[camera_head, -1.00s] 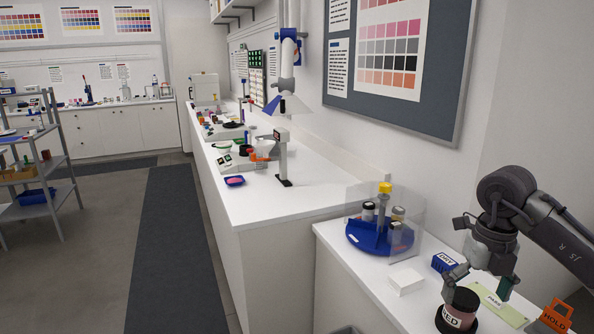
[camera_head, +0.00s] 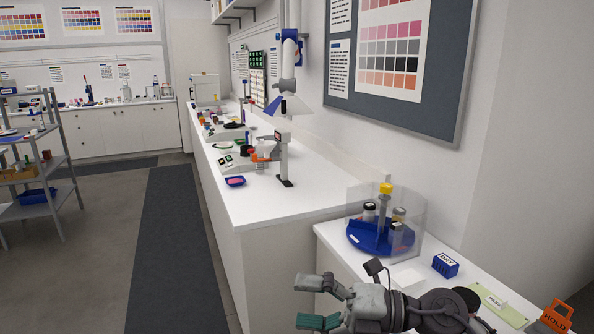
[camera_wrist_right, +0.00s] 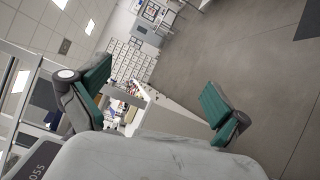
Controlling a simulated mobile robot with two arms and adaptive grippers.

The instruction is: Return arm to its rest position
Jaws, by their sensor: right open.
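My right gripper (camera_head: 318,303) is in the lower middle of the head view, pointing left, in front of the near counter. Its two fingers are spread apart with nothing between them. In the right wrist view the green finger pads (camera_wrist_right: 155,98) are wide apart and empty, with floor and a distant counter beyond. The arm behind it covers part of the near counter, where only the dark top of the jar (camera_head: 467,297) shows. My left gripper is not in view.
The dark floor mat (camera_head: 172,250) is clear.

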